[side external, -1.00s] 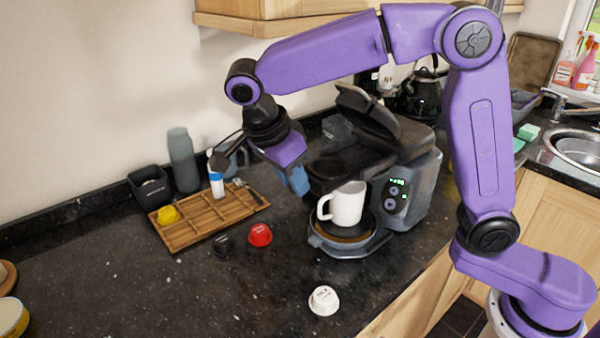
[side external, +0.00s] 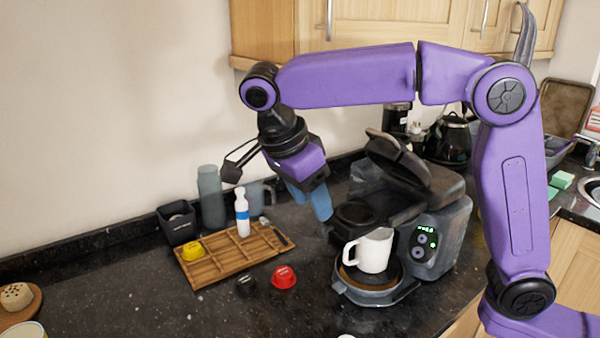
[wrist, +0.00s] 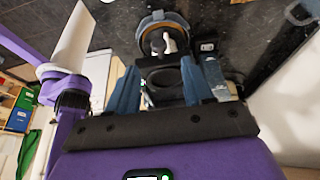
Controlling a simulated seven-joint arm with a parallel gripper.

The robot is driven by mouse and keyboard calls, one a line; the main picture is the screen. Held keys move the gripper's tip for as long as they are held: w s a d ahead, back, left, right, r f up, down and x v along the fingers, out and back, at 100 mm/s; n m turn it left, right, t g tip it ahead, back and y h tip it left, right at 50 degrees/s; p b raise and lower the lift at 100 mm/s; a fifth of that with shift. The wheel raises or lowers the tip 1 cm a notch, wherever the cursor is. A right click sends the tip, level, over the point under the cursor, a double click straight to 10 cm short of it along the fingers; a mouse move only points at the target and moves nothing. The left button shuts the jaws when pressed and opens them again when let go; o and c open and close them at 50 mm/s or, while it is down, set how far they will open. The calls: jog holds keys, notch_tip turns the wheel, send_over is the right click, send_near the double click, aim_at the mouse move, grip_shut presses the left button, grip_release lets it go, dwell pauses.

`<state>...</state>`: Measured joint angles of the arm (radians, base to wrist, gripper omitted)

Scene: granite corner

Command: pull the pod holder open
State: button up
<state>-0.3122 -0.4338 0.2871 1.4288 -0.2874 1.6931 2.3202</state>
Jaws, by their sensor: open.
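The dark grey coffee machine (side external: 440,228) stands on the counter with its lid (side external: 405,165) raised. Its black pod holder (side external: 352,214) sticks out at the front, above a white mug (side external: 375,250) on the round drip tray (side external: 370,292). My gripper (side external: 322,212), with blue fingers, is just left of the pod holder in the side view and points down at a slant. In the wrist view, my gripper (wrist: 160,88) is open, with the pod holder (wrist: 165,78) showing between and beyond the fingers. I cannot tell whether the fingers touch it.
A wooden pod tray (side external: 225,262) with a yellow pod (side external: 192,250) and a white-blue bottle (side external: 242,215) lies to the left. A red pod (side external: 284,277) and a black pod (side external: 245,285) sit in front. A black box (side external: 178,222) and a grey canister (side external: 211,195) stand by the wall.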

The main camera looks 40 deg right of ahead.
jog(key=shift+v, duration=2.9)
jog(key=s+d+f+n+y, duration=0.2)
jog(key=s+d+f+n, duration=0.7)
jog(key=s+n, duration=0.3)
jog(key=s+d+f+n+y, duration=0.2)
jog(key=s+d+f+n, duration=0.7)
jog(key=n, duration=0.9)
jog(key=s+d, duration=0.1)
jog(key=s, duration=0.2)
jog(key=shift+n+y, duration=0.3)
jog(key=shift+y, duration=0.1)
